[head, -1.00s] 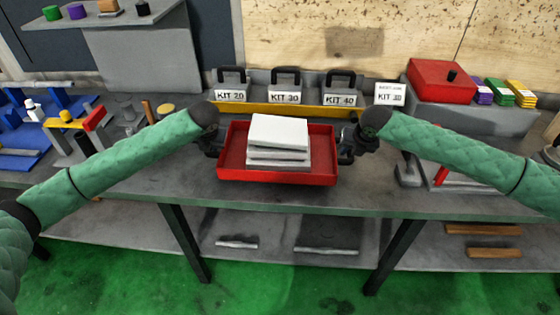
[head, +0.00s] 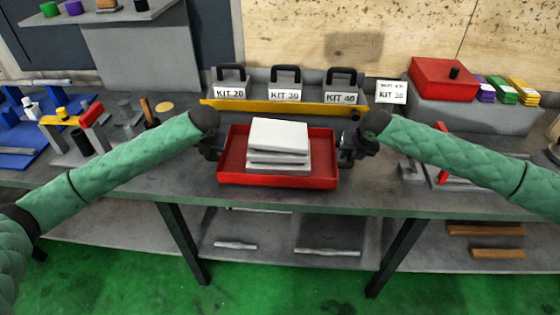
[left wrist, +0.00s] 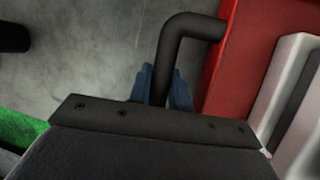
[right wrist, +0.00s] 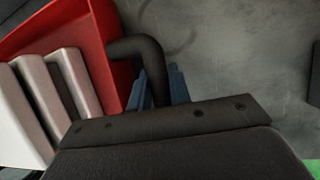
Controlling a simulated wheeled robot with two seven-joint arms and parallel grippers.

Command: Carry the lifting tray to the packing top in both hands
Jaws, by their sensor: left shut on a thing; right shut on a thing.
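The red lifting tray (head: 230,165) is in the middle of the head view, over the grey bench near its front edge. A stack of several white slabs (head: 279,135) lies in it. My left gripper (head: 212,147) is at the tray's left side, shut on its black handle; the left wrist view shows the blue fingers (left wrist: 165,88) on either side of the handle. My right gripper (head: 350,147) is shut on the right handle; the right wrist view shows its fingers (right wrist: 158,88) around that handle. I cannot tell whether the tray touches the bench top.
Behind the tray stands a grey rack with a yellow front edge (head: 280,109) and handled pieces labelled KIT 20, KIT 30 and KIT 40. A red box (head: 442,80) stands at back right. Blue fixtures (head: 25,130) are at left. Metal bars (head: 327,252) lie on the lower shelf.

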